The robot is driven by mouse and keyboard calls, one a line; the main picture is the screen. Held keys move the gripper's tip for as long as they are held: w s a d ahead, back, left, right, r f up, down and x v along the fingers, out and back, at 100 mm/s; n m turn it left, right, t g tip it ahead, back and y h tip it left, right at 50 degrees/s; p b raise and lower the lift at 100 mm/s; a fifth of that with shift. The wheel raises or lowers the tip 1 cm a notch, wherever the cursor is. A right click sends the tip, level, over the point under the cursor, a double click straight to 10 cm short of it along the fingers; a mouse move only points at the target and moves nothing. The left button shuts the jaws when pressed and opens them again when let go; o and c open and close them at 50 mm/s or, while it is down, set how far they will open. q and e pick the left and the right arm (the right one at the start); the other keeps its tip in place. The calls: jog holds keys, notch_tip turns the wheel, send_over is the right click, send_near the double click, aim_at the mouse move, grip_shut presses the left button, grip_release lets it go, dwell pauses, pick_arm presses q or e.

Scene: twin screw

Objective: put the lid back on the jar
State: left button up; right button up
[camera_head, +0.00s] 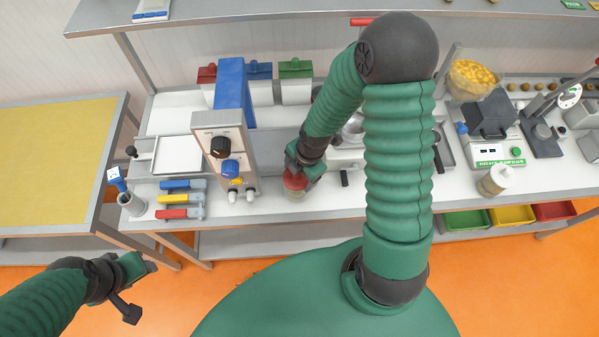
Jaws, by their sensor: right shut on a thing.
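The jar (296,194) is small and clear and stands on the white bench top near its front edge. The red lid (294,181) is directly over the jar's mouth. My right gripper (301,174) is shut on the lid from above and hides part of it. I cannot tell whether the lid rests on the jar or sits slightly above it. My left gripper (142,289) is open and empty, over the orange floor in front of the bench.
A grey and blue machine with knobs (222,150) stands left of the jar. Coloured-handled tools (180,199) lie farther left. A pale bottle (494,181) and a scale (498,154) stand to the right. My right arm hides the bench's middle.

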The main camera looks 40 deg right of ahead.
jog(key=shift+w+a+r, duration=0.1)
jog(key=shift+a, duration=0.05)
jog(key=o, duration=1.7)
notch_tip(320, 180, up, 7)
jog(key=p, duration=0.7)
grip_shut()
